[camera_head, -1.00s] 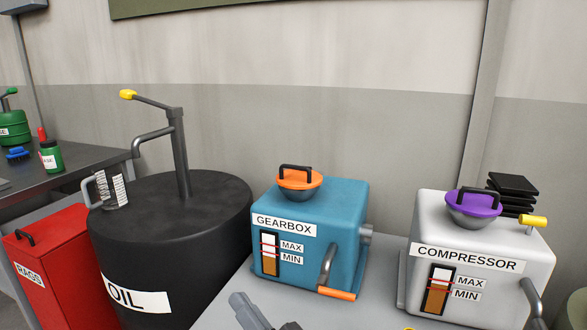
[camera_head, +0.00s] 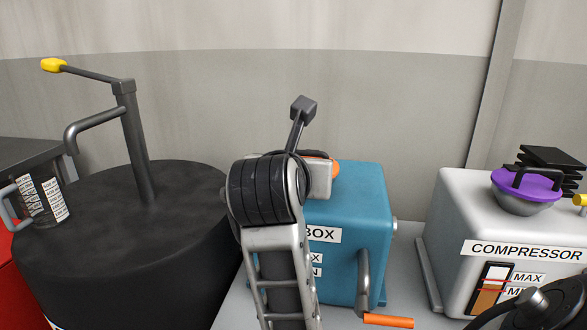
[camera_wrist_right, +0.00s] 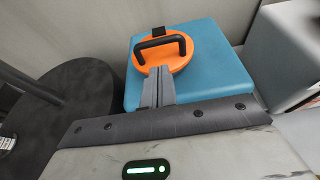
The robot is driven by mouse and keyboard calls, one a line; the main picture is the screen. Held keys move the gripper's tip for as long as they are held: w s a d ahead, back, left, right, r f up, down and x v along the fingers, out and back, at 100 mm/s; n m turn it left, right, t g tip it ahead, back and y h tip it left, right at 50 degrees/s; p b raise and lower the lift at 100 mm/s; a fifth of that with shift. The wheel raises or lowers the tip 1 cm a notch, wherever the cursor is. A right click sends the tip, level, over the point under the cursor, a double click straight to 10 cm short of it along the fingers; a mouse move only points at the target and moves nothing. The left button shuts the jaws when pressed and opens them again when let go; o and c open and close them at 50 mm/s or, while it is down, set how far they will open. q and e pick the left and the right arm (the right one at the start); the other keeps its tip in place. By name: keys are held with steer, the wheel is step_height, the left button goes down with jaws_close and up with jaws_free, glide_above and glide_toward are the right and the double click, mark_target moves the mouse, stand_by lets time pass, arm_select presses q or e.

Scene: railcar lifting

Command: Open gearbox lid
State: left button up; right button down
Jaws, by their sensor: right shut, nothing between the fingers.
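The teal gearbox (camera_head: 350,225) stands on the bench, partly hidden behind my right arm in the head view. Its orange lid (camera_wrist_right: 178,62) with a black U-shaped handle (camera_wrist_right: 160,44) sits on top of the box (camera_wrist_right: 215,85). In the head view only a sliver of the orange lid (camera_head: 336,168) shows past my wrist. My right gripper (camera_wrist_right: 160,80) is shut and empty, with its fingers pointing at the lid just short of the handle. I cannot tell whether the fingertips touch the lid. My left gripper is not in view.
The black oil drum (camera_head: 100,235) with its pump stands left of the gearbox, with a clear measuring jug (camera_head: 42,198) on it. The white compressor (camera_head: 455,220) with a purple lid (camera_head: 527,186) stands to the right. An orange-handled lever (camera_head: 388,321) sticks out at the gearbox's front.

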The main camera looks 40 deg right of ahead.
steer(key=x, duration=0.6)
steer(key=shift+w+d+f, duration=0.2)
steer(key=shift+d, duration=0.1)
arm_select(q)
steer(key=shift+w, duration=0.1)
arm_select(e)
steer(key=shift+r, duration=0.1)
